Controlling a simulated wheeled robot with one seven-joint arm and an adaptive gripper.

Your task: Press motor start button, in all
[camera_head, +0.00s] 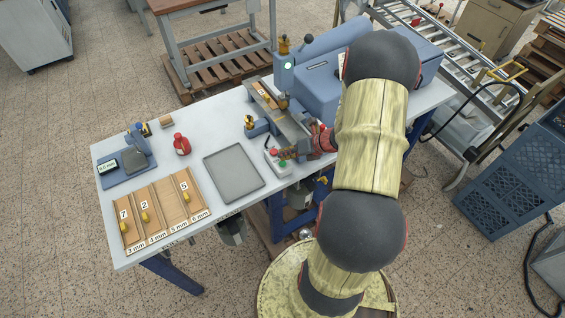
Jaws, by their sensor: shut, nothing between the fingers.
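A small light control box (287,157) sits at the front edge of the table, below the blue machine. It bears a red button (274,152) and a green button (282,163); any lettering is too small to read. My gripper (312,146) is shut and empty, just right of the control box and close to it. My arm hides part of the gripper and the area right of the box. I cannot tell whether the fingertips touch a button.
The blue machine (310,90) with a grey bed (283,120) fills the table's right side. A grey tray (233,172), a wooden sorting tray (161,212), a red bottle (181,144) and a blue gauge (125,160) stand to the left. Bare table (215,118) lies between.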

